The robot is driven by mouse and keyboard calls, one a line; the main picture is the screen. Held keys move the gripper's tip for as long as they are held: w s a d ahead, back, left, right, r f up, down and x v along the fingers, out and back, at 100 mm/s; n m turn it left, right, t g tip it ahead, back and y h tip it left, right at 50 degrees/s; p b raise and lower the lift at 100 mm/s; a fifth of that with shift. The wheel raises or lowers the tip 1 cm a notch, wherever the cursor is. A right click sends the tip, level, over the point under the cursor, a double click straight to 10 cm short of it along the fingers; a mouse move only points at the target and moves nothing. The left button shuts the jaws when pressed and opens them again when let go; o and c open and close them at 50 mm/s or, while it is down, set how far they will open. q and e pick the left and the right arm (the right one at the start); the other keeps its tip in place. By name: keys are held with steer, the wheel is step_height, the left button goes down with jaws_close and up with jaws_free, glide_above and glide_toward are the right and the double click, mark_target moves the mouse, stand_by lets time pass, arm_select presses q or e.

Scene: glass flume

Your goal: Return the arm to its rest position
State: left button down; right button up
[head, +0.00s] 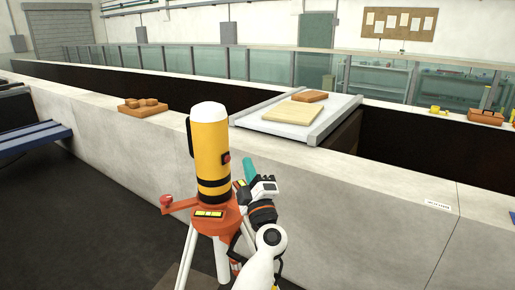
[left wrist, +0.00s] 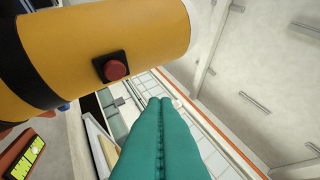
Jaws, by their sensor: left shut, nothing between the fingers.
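My left arm reaches up from the bottom of the head view, and its left gripper (head: 249,164) has teal fingers just right of a yellow cylindrical device (head: 209,150). In the left wrist view the two teal fingers (left wrist: 160,104) lie together, shut and empty. The device has a white cap, black bands and a red button (head: 227,158). The button (left wrist: 115,69) also shows in the left wrist view, up and left of the fingertips, with a visible gap. My right gripper is in neither view.
The device stands on an orange tripod head (head: 213,218) beside a pale concrete wall (head: 340,200). A white slab (head: 285,128) with a tan board (head: 291,114) bridges the flume behind. A blue bench (head: 35,138) stands at the left. Dark floor (head: 90,230) is open at lower left.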

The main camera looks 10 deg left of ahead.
arm_select(q)
steer(key=w+a+f, duration=0.1)
steer(key=w+a, duration=0.1)
steer(key=a, duration=0.2)
steer(key=s+d+f+m+g+h+b, duration=0.1)
steer(key=s+d+f+m+g+h, duration=0.3)
steer(key=s+f+m+h, duration=0.55)
steer(key=s+d+f+m+g+h, duration=0.1)
steer(key=s+d+f+m+h, duration=0.6)
steer(key=f+m+h, duration=0.4)
steer(key=s+a+f+m+g+y, duration=0.1)
steer(key=s+a+f+g+y, duration=0.25)
steer(key=s, duration=0.55)
steer(key=s+a+f+g+y, duration=0.2)
steer(key=s+a+f+g, duration=0.15)
steer(key=s, duration=0.55)
steer(key=s+a+f+m+g+y, duration=0.1)
steer(key=s+a+f+g+y, duration=0.25)
steer(key=s, duration=0.55)
step_height(320, 180, down, 29)
steer(key=g+b, duration=0.2)
steer(key=b, duration=0.2)
steer(key=s+a+f+g+b, duration=0.1)
steer(key=s+a+f+b, duration=0.1)
steer(key=s+f, duration=1.5)
step_height(320, 180, down, 4)
steer(key=shift+a+r+b, duration=0.25)
steer(key=shift+a+b, duration=0.1)
steer(key=shift+b, duration=0.05)
